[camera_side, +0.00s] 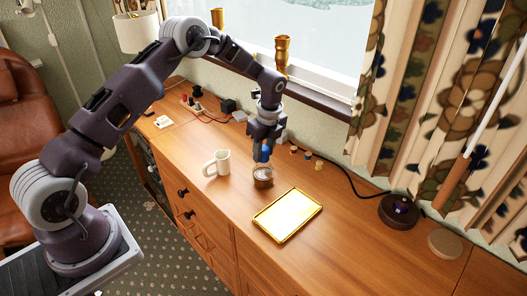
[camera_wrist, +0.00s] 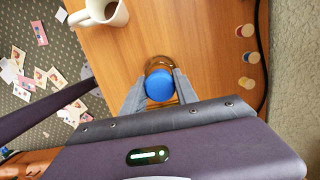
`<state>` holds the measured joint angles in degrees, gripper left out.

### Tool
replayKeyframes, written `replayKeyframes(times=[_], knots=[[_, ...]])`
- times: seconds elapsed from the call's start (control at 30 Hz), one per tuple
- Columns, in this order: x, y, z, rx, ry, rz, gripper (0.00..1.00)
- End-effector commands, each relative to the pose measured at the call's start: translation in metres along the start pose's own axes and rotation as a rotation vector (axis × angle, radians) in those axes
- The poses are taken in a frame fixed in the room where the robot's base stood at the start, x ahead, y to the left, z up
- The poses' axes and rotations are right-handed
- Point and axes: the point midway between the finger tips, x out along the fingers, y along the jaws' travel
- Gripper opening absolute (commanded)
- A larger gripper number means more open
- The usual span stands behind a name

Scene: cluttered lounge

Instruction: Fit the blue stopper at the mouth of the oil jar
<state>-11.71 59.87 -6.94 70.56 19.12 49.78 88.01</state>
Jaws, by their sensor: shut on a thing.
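The blue stopper (camera_wrist: 160,86) is between the two fingers of my gripper (camera_wrist: 160,80), which is shut on it. In the side view my gripper (camera_side: 262,158) points down, with its fingertips just above the small brown oil jar (camera_side: 263,182) on the wooden cabinet top. The jar (camera_wrist: 158,63) shows in the wrist view as a rounded glass rim just behind the stopper, which covers part of it. I cannot tell whether the stopper touches the jar's mouth.
A white mug (camera_side: 218,163) stands left of the jar. A gold-rimmed tray (camera_side: 259,222) lies in front and to the right. Several small corked bottles (camera_side: 307,155) stand behind, near a black cable (camera_side: 350,180).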

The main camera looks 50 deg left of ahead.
Motion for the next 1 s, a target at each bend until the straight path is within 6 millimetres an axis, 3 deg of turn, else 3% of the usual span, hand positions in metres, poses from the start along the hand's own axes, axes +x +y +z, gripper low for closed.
replayKeyframes(times=[1.0], knots=[[0.0050, 0.0003, -0.0008, 0.000, 0.000, 0.001, 0.00]])
